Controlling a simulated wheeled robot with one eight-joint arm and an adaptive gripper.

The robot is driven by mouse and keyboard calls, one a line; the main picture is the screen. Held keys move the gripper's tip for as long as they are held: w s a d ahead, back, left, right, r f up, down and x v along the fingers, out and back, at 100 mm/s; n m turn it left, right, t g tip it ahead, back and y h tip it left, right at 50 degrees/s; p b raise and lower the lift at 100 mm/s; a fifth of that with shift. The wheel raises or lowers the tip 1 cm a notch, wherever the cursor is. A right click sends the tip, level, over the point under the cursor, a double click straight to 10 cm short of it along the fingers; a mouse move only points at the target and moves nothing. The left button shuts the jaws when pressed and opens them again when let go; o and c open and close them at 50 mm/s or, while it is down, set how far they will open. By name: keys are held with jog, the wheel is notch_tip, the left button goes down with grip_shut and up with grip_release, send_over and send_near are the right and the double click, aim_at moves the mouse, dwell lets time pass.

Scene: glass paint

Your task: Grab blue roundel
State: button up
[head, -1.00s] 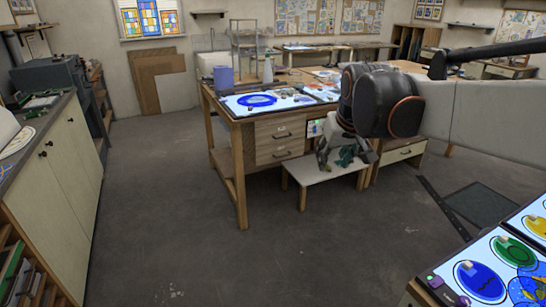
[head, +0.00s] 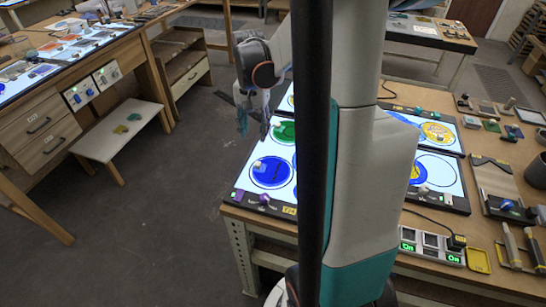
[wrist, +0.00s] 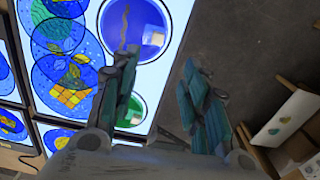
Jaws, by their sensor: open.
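The blue roundel (head: 272,175) lies flat on a lit white panel at the near left corner of the right-hand workbench. A small pale block sits on it. In the wrist view the blue roundel (wrist: 128,38) is at the top, partly cut off by the frame, beyond my fingertips. A green roundel (head: 284,132) lies just behind it and shows in the wrist view (wrist: 130,115) partly behind my left finger. My gripper (head: 253,130) is open and empty, above the panel's left edge. In the wrist view my gripper (wrist: 162,72) has its fingers well apart, over the panel edge and floor.
More lit panels with round glass pieces (head: 437,132) cover the workbench. A power strip (head: 430,246) and tools lie at its front and right. A low white stool (head: 112,130) stands left, with open floor between.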

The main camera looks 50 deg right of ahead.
jog(key=b, duration=0.3)
send_over(257, 163)
notch_tip(257, 163, down, 8)
jog(key=shift+d+f, duration=0.1)
jog(key=shift+s+f+b, duration=0.1)
jog(key=shift+f+b, duration=0.85)
jog(key=shift+f, duration=1.85)
jog(key=shift+r, duration=0.1)
jog(key=shift+c, duration=0.6)
grip_shut()
